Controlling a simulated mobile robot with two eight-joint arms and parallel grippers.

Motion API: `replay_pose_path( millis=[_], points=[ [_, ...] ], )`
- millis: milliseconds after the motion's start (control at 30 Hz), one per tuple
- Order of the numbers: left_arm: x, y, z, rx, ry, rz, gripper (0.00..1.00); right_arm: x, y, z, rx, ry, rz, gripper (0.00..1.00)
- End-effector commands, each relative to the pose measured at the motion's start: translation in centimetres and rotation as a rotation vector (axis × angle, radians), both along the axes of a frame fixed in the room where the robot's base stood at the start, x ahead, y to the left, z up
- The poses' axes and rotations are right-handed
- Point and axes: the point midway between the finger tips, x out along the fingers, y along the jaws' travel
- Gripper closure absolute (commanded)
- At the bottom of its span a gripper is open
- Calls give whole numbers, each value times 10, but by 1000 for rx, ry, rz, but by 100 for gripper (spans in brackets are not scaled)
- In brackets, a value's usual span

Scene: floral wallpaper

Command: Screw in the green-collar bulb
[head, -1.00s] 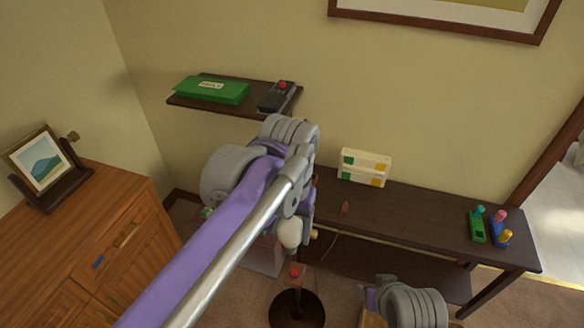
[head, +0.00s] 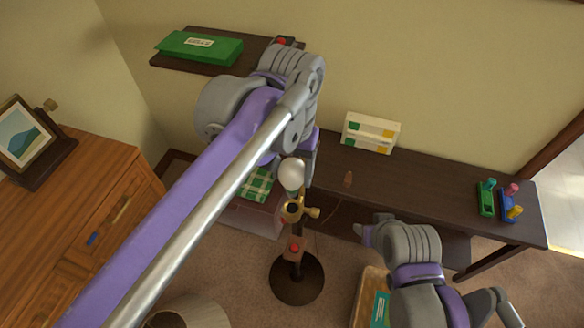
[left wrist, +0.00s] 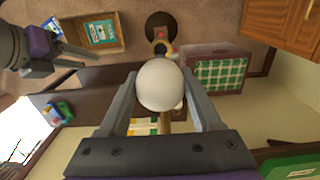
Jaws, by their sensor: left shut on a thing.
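A white round bulb (head: 292,174) is held in my left gripper (head: 300,168), directly above the brass socket of the floor lamp (head: 294,209). In the left wrist view the bulb (left wrist: 160,86) sits between the two fingers (left wrist: 163,95), with the lamp behind it. The bulb's collar is hidden, so its colour does not show. I cannot tell whether bulb and socket touch. The lamp has a round dark base (head: 297,283) and a red switch (head: 295,247). My right gripper (head: 366,236) is right of the lamp; its finger opening is unclear.
A shelf (head: 170,63) carries a green box (head: 200,46). A wooden cabinet (head: 95,200) stands left. An open box (head: 366,295) lies below my right arm.

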Motion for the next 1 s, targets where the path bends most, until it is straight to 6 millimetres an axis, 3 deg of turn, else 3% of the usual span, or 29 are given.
replay_pose_path(
  millis=[700,1000],
  points=[
    [-1,0,-55,1,2,0,93,-21,0,-40,0,40,0,50],
    [0,0,-58,1,-1,0,93,-21,0,-42,0,42,0,50]
  ],
)
